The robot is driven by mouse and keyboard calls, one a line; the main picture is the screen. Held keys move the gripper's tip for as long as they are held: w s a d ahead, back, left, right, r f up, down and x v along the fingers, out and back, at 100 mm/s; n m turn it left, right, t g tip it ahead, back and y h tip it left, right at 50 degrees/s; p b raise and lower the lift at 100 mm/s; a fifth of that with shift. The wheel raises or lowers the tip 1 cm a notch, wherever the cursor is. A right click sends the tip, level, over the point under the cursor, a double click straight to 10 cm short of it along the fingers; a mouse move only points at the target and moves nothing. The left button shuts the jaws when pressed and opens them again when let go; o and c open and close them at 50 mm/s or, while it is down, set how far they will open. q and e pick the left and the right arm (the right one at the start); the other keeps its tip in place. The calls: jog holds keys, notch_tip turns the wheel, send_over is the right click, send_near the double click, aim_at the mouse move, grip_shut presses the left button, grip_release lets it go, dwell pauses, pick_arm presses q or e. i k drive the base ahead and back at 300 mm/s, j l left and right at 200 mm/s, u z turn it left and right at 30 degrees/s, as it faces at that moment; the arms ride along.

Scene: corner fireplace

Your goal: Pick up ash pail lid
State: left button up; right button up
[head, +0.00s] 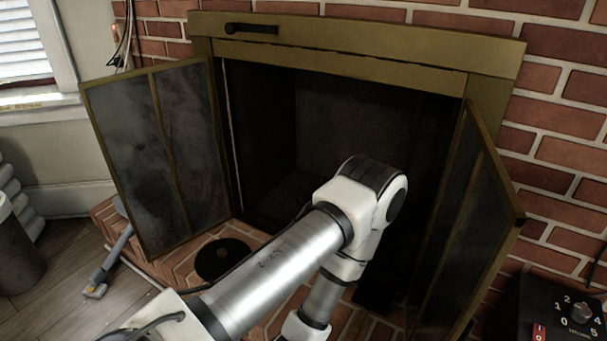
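The ash pail lid appears to be the round black disc (225,259) lying flat on the brick hearth, in front of the left glass door. A small lighter spot shows at its middle. One of my arms reaches in from the bottom left, bends at its elbow before the firebox opening and turns down towards the hearth. It passes to the right of the disc and close to its edge in the picture. Neither gripper can be made out. A dark shape low behind the arm is too unclear to name.
The fireplace's left glass door (160,150) and right glass door (475,220) stand open. A grey-blue tool (110,262) lies by the hearth's left edge. A dark bucket-like container (15,255) stands at far left. A black control box with a dial (560,310) is at bottom right.

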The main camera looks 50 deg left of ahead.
aim_at(223, 256)
jog(key=k+z, duration=0.25)
jog(key=k, duration=0.15)
jog(key=k+l+z, duration=0.25)
jog(key=k, duration=0.15)
jog(key=j+u, duration=0.1)
jog(key=u, duration=2.05)
jog(key=z, duration=2.15)
jog(key=u, duration=0.45)
jog(key=i+j+u, duration=0.1)
jog(key=u, duration=0.8)
jog(key=i+u, duration=0.1)
jog(key=u, duration=0.8)
jog(key=i+u, duration=0.1)
jog(key=u, duration=0.8)
jog(key=i+l, duration=0.05)
jog(key=l, duration=0.05)
